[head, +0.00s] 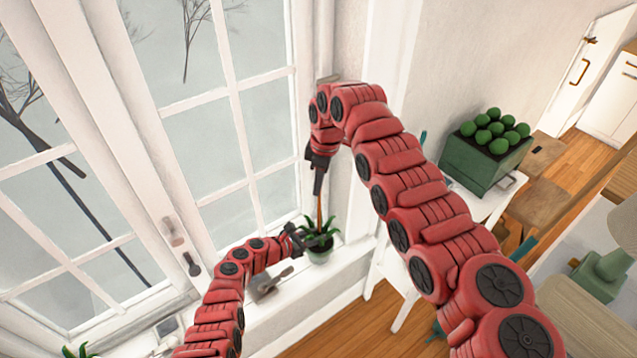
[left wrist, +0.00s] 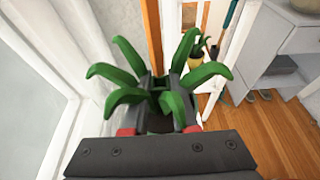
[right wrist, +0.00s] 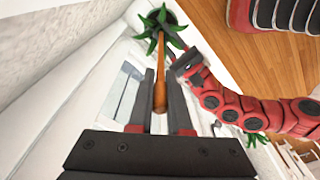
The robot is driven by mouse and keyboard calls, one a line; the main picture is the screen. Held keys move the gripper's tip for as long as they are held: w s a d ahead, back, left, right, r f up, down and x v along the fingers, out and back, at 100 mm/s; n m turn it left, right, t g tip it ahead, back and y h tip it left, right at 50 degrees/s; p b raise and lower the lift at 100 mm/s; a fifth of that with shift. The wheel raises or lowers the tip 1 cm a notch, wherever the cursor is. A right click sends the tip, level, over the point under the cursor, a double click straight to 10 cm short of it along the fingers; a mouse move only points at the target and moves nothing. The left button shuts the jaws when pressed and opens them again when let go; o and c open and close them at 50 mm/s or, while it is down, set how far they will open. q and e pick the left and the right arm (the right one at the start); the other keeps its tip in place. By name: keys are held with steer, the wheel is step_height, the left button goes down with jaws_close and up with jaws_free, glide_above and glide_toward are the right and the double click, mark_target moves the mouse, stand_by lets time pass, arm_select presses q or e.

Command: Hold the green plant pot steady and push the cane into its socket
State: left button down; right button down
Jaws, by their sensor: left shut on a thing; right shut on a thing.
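The green plant pot (head: 320,256) stands upright on the white windowsill, with leafy green fronds around its top. My left gripper (head: 298,240) is shut on the pot from its left side; fronds hide much of the grip in the left wrist view (left wrist: 160,100). The thin orange-brown cane (head: 319,212) is roughly upright above the plant. My right gripper (head: 318,180) is shut on its upper part; the right wrist view shows the cane (right wrist: 160,75) between the fingers. A small green socket piece (left wrist: 159,84) shows among the fronds. I cannot tell whether the cane's tip is inside it.
The window (head: 215,120) rises close behind the left arm. A grey metal object (head: 266,286) lies on the sill left of the pot. A green crate of round green things (head: 470,168) stands on a white table to the right.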

mark_target(318, 203)
steer(key=shift+f, duration=0.5)
stand_by(1.0)
steer(key=shift+r, duration=0.2)
steer(key=shift+f, duration=2.5)
stand_by(1.0)
steer(key=c, duration=0.8)
jaws_free()
steer(key=r, duration=0.4)
steer(key=d+r, duration=0.1)
steer(key=r, duration=0.6)
steer(key=shift+s+d+r, duration=0.15)
steer(key=shift+d+r, duration=0.05)
steer(key=shift+r, duration=0.2)
